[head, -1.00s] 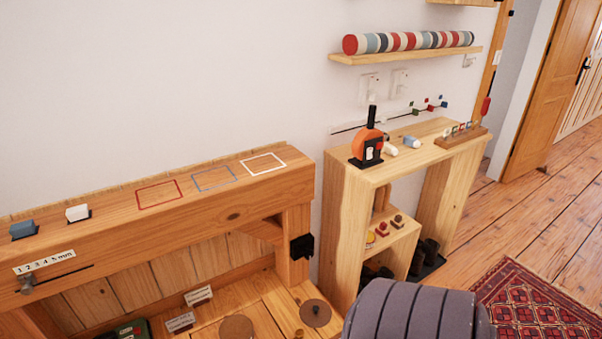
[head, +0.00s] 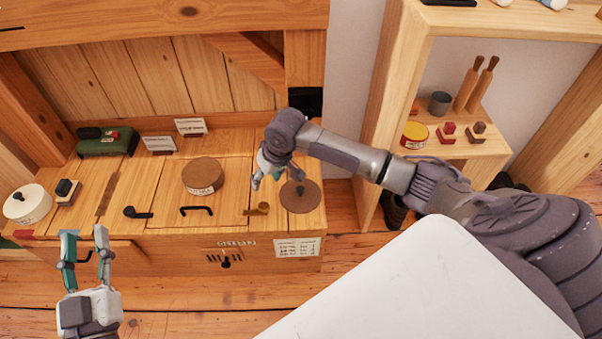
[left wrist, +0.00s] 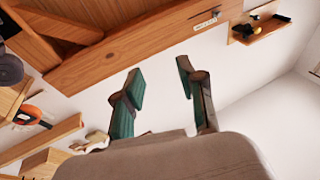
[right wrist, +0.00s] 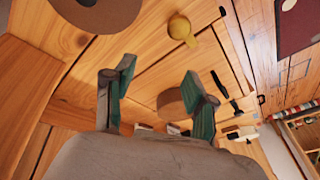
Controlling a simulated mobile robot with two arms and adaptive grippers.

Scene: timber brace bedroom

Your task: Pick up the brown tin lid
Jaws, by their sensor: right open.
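The brown tin lid (head: 299,202), a flat round disc with a small dark knob, lies on the right end of the wooden bench top. It also shows, cut off by the top edge, in the right wrist view (right wrist: 112,14). A round tin with a brown top (head: 203,173) and a pale label stands left of it. My right gripper (head: 267,181) is open and empty above the bench, just left of the lid, apart from it. My left gripper (head: 84,246) is open and empty, fingers upward, in front of the bench's left part.
A brass handle (head: 258,209) and black handles (head: 197,210) sit on the bench top. A white lidded tin (head: 27,205) and a green box (head: 107,142) stand at the left. A shelf unit (head: 398,85) stands right of the bench.

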